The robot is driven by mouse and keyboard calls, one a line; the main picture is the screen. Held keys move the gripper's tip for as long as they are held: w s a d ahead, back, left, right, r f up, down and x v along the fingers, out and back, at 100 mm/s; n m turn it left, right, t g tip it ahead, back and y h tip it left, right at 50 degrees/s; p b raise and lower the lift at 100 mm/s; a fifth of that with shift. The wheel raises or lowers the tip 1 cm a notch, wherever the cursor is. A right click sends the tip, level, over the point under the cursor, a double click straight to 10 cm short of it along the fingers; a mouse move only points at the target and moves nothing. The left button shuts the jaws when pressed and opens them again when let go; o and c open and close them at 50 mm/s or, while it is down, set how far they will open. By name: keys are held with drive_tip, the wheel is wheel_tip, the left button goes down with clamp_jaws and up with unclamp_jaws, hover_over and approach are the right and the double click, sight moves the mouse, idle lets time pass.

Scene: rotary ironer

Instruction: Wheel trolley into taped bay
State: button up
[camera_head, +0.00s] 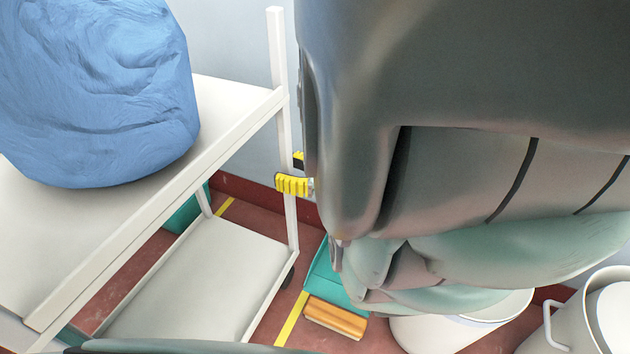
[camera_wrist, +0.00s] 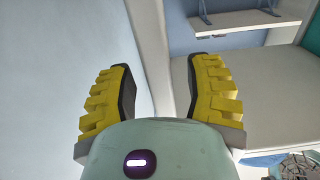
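The white trolley (camera_head: 205,275) stands at the left in the head view, with an upper deck, a lower shelf and an upright corner post (camera_head: 280,60). A large blue bundle (camera_head: 100,95) rests on its upper deck. My gripper (camera_head: 293,172) has yellow ribbed fingers and is at the post below the deck's height, one finger on the near side and one partly hidden behind. In the wrist view my gripper (camera_wrist: 160,85) is spread wide, with a pale upright, apparently the post (camera_wrist: 155,45), between the fingers and gaps visible. Yellow floor tape (camera_head: 291,320) shows beside the trolley.
A teal tray-like object (camera_head: 325,275) and an orange-brown block (camera_head: 335,318) lie on the red floor right of the trolley. White buckets (camera_head: 445,332) stand further right. Another tape piece (camera_head: 226,207) shows behind the lower shelf. My arm hides much of the right side.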

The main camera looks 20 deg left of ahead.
clamp_jaws()
drive_tip(key=shift+d, duration=0.1)
idle(0.6)
